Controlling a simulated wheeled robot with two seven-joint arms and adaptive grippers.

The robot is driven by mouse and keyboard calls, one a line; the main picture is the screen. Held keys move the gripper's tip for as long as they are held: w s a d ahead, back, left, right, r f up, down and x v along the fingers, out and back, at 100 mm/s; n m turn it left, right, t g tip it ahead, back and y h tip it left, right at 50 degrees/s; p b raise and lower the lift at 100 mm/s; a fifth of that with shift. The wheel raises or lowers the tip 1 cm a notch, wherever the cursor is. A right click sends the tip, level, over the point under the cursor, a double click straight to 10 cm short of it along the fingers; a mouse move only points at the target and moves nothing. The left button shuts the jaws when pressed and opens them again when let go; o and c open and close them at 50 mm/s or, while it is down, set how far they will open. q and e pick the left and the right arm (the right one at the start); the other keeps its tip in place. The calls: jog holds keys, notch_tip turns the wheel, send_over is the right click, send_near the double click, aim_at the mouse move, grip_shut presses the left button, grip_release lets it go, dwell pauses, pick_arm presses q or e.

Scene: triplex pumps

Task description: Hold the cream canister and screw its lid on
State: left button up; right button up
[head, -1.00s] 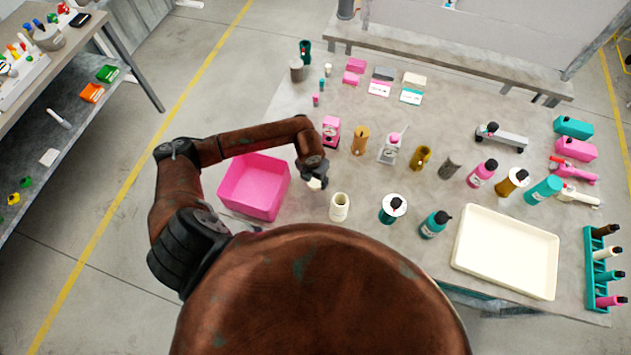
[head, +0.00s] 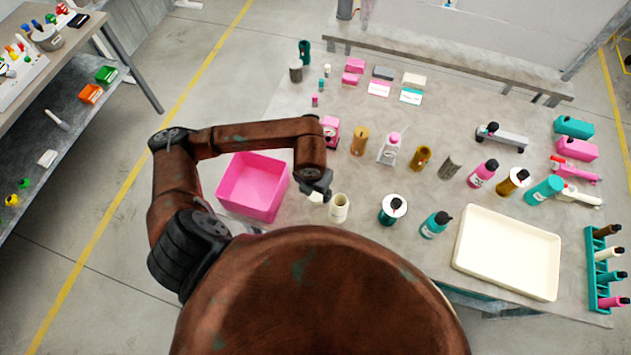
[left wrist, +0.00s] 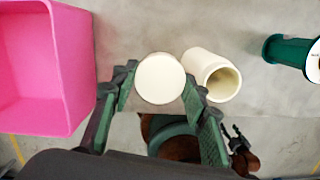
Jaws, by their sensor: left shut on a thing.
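The cream canister (head: 339,208) stands upright on the table with its mouth open, near the table's front edge. In the left wrist view the cream canister (left wrist: 212,75) shows just right of my gripper, its hollow inside visible. The round cream lid (left wrist: 160,79) is between the fingers of my left gripper (left wrist: 158,90), which is shut on it. In the head view my left gripper (head: 318,194) is just left of the canister, with only a bit of the lid (head: 316,197) showing. The lid and canister are apart.
A pink open bin (head: 253,187) stands left of the gripper. A teal bottle with a white disc (head: 392,210) stands right of the canister. A large cream tray (head: 507,252) lies further right. Several bottles and tins stand behind.

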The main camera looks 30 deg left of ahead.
aim_at(320, 198)
pick_arm(q)
jog(key=shift+s+d+r, duration=0.35)
jog(key=shift+s+d, duration=0.1)
jog(key=shift+s, duration=0.2)
jog(key=shift+s+d+r, duration=0.35)
jog(key=shift+s+d, duration=0.1)
jog(key=shift+s, duration=0.2)
jog(key=shift+s+d+r, duration=0.35)
jog(key=shift+s+d, duration=0.1)
jog(key=shift+s, duration=0.2)
